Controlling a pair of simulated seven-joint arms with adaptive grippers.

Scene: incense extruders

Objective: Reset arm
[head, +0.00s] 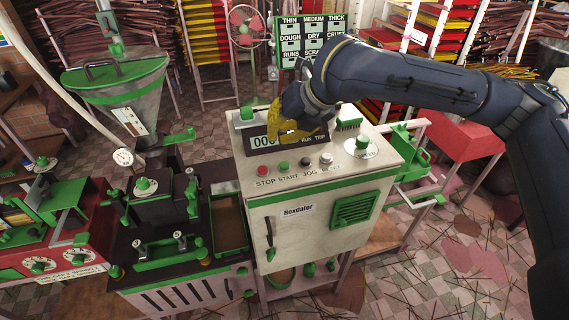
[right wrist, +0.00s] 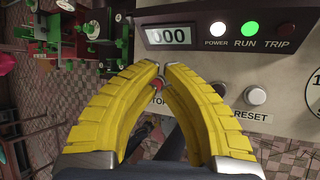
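My right gripper (head: 283,138) has yellow ribbed fingers and hangs over the top of the control cabinet (head: 300,190) in the head view, in front of the display. In the right wrist view, its fingertips (right wrist: 162,68) nearly meet, with only a thin gap and nothing held between them. A red button (right wrist: 158,85) shows just behind the tips; contact cannot be told. The display (right wrist: 168,36) reads 000. The run light (right wrist: 250,29) is green and the power light (right wrist: 217,29) is white. A white button (right wrist: 256,95) sits above the RESET label. My left gripper is not in view.
The cabinet's button row includes a green START button (head: 284,166) and a white-topped button (head: 326,158). A hopper (head: 120,90) and a dark extruder bench (head: 165,220) stand to the left. A red table (head: 465,140) and tiled floor lie to the right.

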